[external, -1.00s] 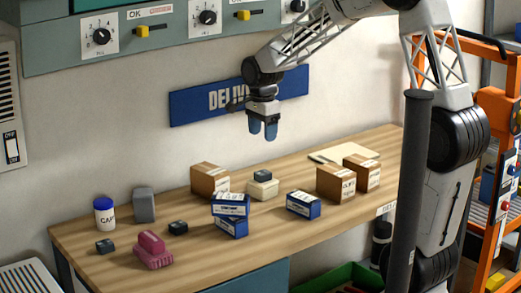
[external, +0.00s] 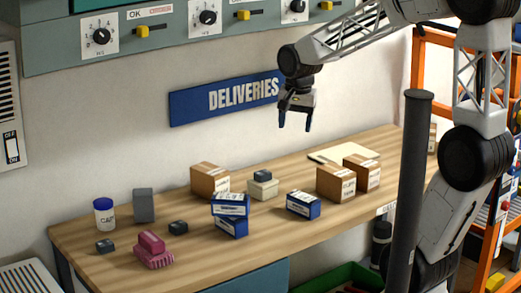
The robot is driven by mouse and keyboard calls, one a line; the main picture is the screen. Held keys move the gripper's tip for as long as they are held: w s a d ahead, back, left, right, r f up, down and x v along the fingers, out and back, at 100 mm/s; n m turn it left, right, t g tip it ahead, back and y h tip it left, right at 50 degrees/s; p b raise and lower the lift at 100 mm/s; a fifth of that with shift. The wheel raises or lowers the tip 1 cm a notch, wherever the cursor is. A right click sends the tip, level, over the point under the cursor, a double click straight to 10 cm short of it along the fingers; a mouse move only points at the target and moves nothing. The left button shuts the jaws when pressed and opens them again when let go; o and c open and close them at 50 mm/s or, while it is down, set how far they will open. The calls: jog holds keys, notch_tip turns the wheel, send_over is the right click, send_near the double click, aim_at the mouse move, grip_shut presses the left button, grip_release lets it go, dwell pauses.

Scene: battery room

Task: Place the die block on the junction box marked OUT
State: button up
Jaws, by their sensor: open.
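A small dark block (external: 262,175) rests on a cream box (external: 263,190) in the middle of the bench. Two similar dark blocks, one at the left front (external: 105,246) and one farther right (external: 178,227), lie on the wood. The faces are too small to tell which is the die block. The cream box looks like a junction box, but I cannot read an OUT mark on it. My gripper (external: 295,127) is open and empty, fingers pointing down, high above the bench and right of the cream box.
Brown cartons (external: 336,184) stand right and behind. Blue-white boxes (external: 231,228), one stacked on another, stand in front of the cream box; another (external: 303,204) is right. A pink stack (external: 152,250), grey block (external: 143,205) and white jar (external: 104,214) are left. A dark post (external: 408,190) rises in front.

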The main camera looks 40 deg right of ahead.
jog(key=s+n+t, duration=0.1)
jog(key=s+n, duration=0.9)
jog(key=s, duration=0.8)
jog(key=shift+s+a+r, duration=0.15)
jog(key=shift+r, duration=0.05)
